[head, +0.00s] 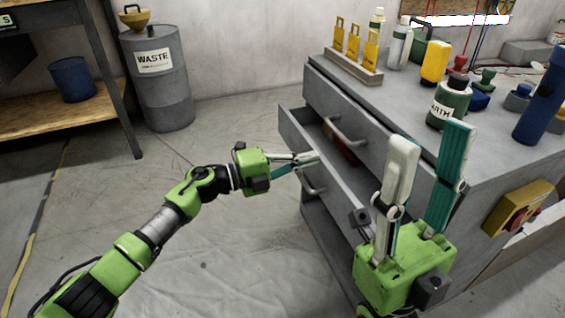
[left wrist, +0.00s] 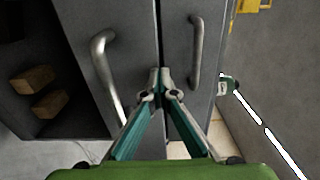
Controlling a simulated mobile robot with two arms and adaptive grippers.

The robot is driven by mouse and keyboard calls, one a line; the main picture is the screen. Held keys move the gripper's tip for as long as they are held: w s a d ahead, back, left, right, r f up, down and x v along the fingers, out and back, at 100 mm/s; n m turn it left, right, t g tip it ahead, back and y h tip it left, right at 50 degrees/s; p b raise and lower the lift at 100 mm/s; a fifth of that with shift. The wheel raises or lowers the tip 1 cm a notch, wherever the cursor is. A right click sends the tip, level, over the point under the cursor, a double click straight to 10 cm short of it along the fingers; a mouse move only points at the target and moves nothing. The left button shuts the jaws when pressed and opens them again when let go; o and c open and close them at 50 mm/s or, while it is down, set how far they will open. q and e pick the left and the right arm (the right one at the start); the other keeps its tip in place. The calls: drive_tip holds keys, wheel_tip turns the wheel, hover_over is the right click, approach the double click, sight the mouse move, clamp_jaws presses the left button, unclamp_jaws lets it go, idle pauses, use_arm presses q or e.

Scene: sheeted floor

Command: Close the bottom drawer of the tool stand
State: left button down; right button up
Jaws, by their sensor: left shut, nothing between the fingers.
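The grey tool stand (head: 480,165) is at the right in the head view. Its bottom drawer (head: 293,135) is pulled out, with its handle (head: 313,186) on the front; the handle also shows in the left wrist view (left wrist: 103,75). In the left wrist view, the fingertips (left wrist: 160,75) lie between the two handles. My right gripper (head: 430,135) is open and empty, pointing up before the stand.
Bottles, yellow tools in a holder (head: 353,68) and a blue cylinder (head: 540,95) stand on top. A reddish thing (head: 342,149) lies inside the open drawer. A waste barrel (head: 160,90) stands behind; the left floor is clear.

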use_arm(q)
drive_tip(key=shift+x, duration=2.4)
drive_tip(key=shift+a, duration=0.1)
